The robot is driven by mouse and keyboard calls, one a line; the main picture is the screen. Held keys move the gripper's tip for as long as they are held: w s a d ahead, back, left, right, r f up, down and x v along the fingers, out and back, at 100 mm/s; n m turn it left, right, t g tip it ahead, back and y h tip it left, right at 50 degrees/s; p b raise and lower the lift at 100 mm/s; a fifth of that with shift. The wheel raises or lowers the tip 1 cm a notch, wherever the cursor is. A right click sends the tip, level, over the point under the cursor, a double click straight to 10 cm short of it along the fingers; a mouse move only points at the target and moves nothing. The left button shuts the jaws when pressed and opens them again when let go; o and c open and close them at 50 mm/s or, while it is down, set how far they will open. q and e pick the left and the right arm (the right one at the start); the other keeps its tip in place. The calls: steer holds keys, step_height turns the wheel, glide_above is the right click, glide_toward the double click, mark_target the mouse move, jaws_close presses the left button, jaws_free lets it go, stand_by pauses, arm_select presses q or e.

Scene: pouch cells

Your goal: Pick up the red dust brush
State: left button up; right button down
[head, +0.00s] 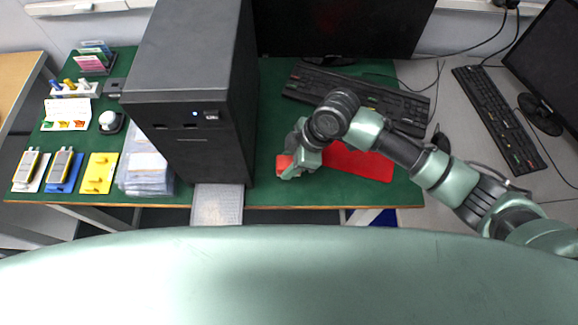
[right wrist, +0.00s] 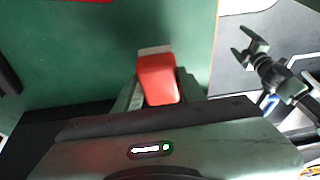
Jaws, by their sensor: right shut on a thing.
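The red dust brush (head: 284,162) is at the front of the green table, just right of the black computer tower, largely hidden by my right gripper (head: 291,171) in the head view. In the right wrist view, the red body of the brush (right wrist: 157,80) with a pale strip at its far end sits between the two fingers of my right gripper (right wrist: 156,88), which is shut on it. I cannot tell whether the brush touches the table.
The black computer tower (head: 188,95) stands close on the left. A flat red mat (head: 365,165) lies right of the gripper, and a black keyboard (head: 350,93) behind it.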

mark_target(289, 162)
step_height(289, 162, up, 17)
steer(key=b, duration=0.1)
steer(key=shift+f, duration=0.2)
